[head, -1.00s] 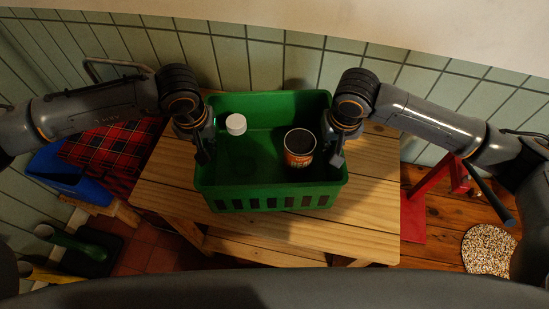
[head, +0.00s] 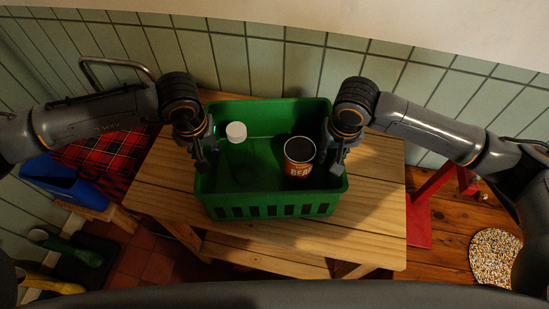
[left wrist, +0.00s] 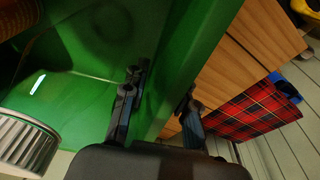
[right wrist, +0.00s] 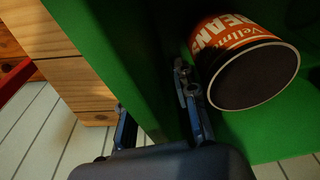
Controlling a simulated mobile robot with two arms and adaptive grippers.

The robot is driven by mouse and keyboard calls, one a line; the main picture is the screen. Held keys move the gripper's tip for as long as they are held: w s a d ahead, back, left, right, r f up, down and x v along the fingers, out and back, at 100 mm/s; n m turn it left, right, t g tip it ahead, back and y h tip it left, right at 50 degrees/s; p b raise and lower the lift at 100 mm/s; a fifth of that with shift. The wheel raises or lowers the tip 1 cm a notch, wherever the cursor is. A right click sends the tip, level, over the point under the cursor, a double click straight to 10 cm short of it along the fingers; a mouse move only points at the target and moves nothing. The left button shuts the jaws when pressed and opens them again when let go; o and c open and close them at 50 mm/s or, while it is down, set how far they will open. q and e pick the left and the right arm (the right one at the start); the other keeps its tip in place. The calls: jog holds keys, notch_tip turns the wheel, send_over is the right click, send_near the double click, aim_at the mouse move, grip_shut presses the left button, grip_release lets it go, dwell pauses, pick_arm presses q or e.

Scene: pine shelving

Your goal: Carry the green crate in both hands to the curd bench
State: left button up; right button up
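The green crate (head: 275,211) is upright over a pale wooden bench (head: 375,200) in the head view; I cannot tell whether its base touches the wood. A white-lidded jar (head: 236,132) and a beans can (head: 299,160) stand inside it. My left gripper (head: 203,158) is shut on the crate's left wall, one finger inside and one outside, as the left wrist view (left wrist: 160,98) shows. My right gripper (head: 335,155) is shut on the right wall in the same way, beside the can, which also shows in the right wrist view (right wrist: 245,55).
A red tartan cloth (head: 105,152) and a blue container (head: 62,185) are left of the bench. A red stand (head: 425,205) and a speckled round mat (head: 495,257) are at the right. The tiled wall is behind. Bare bench top shows right of the crate.

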pick_arm(q)
jog(key=r, duration=0.3)
jog(key=s+r, duration=0.1)
jog(key=r, duration=0.7)
jog(key=shift+s+r, duration=0.25)
jog(key=shift+s, duration=0.1)
jog(key=shift+r, duration=0.15)
pick_arm(e)
jog(key=shift+r, duration=0.2)
jog(key=r, duration=0.3)
jog(key=s+r, duration=0.1)
jog(key=r, duration=0.7)
jog(key=shift+s+r, duration=0.25)
jog(key=shift+s, duration=0.1)
pick_arm(q)
jog(key=shift+s, duration=0.1)
pick_arm(e)
jog(key=shift+s, duration=0.1)
